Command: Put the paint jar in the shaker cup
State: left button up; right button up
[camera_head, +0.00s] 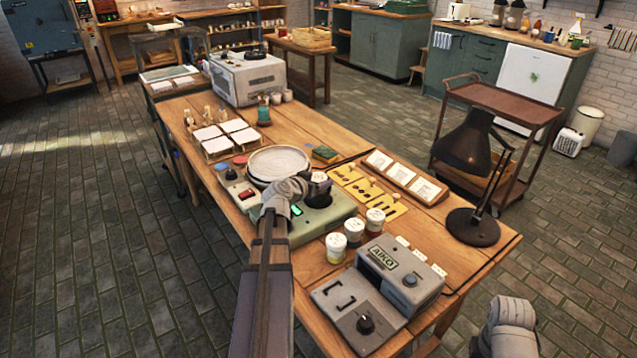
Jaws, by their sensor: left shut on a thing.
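My left arm reaches up from the bottom middle, and my left gripper (306,186) is over the green shaker machine. It is shut on a small paint jar with a pale top (320,177). The jar is at the dark shaker cup (318,198) on the machine's (335,214) right part; I cannot tell whether it is inside the cup or just above it. The gripper partly hides both. Three more paint jars, yellow (335,248), orange-labelled (354,231) and red (375,221), stand to the right of the machine. My right gripper is not visible; only a grey right arm link shows at the bottom right.
A round pale plate (279,163) sits just behind the machine. A grey AIKO device (385,281) stands at the front right, with yellow stencil cards (368,189) and a black lamp (473,226) beyond. White tiles (223,137) lie at the back left.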

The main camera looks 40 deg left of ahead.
pick_arm(q)
jog(key=shift+f, duration=0.25)
jog(key=o, duration=1.5)
jog(key=shift+r, duration=0.1)
jog(key=shift+r, duration=0.2)
jog(key=shift+p+v, duration=2.4)
jog(key=shift+v, duration=3.6)
